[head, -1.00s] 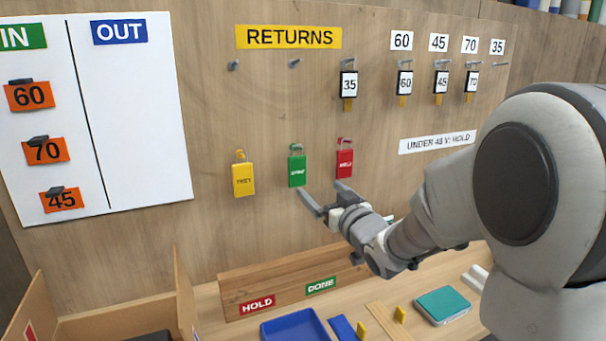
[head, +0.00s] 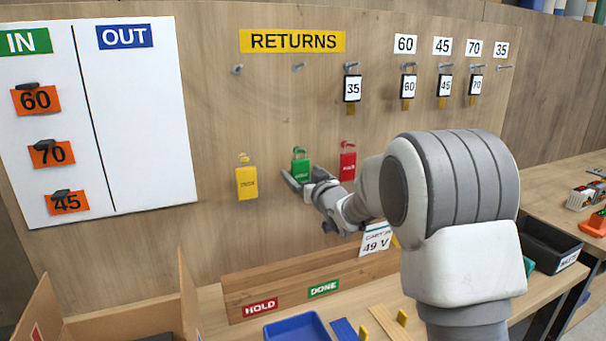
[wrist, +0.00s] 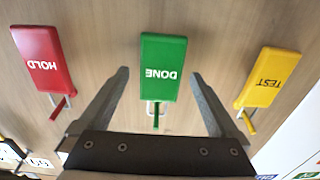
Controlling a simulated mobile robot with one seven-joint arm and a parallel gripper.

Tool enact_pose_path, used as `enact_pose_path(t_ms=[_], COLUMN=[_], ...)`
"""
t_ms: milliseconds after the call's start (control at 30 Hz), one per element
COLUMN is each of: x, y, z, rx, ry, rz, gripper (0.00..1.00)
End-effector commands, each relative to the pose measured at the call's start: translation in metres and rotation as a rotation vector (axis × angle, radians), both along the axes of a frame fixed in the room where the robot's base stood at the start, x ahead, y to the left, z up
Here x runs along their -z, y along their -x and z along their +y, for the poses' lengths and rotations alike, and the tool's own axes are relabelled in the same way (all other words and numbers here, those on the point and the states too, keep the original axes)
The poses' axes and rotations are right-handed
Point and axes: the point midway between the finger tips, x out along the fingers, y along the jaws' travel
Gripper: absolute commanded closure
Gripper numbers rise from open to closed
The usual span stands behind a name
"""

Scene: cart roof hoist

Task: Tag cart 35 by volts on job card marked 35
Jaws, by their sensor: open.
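The green DONE tag (head: 301,172) hangs on the board between the yellow TEST tag (head: 247,183) and the red HOLD tag (head: 348,165). My gripper (head: 306,181) is open and empty in front of the green tag. In the wrist view, the green tag (wrist: 163,68) shows between the spread fingers (wrist: 160,76); whether it is within their depth I cannot tell. A white card reading 49 V (head: 376,244) stands beyond my arm, its top line too small to read. A tag marked 35 (head: 352,88) hangs under RETURNS.
The hook (head: 504,67) under the 35 label is empty. HOLD (head: 260,307) and DONE (head: 323,288) labels mark the wooden rack. A blue tray (head: 296,327) lies in front. The OUT column (head: 138,120) is bare; IN holds orange cards 60, 70 and 45.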

Motion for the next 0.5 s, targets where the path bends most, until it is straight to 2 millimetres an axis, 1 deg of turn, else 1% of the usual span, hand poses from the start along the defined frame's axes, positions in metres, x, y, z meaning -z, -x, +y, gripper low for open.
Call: enact_pose_path(t_ms=[167, 200, 367, 500], x=[-0.0001, -0.0001, -0.0001, -0.0001], y=[0.0000, 0.0000, 0.0002, 0.0002], z=[0.0001, 0.0001, -0.0001, -0.0001], rx=[0.000, 0.000, 0.000, 0.000], ry=[0.000, 0.000, 0.000, 0.000], rz=[0.000, 0.000, 0.000, 0.000], gripper=[0.03, 0.06, 0.35, 0.60])
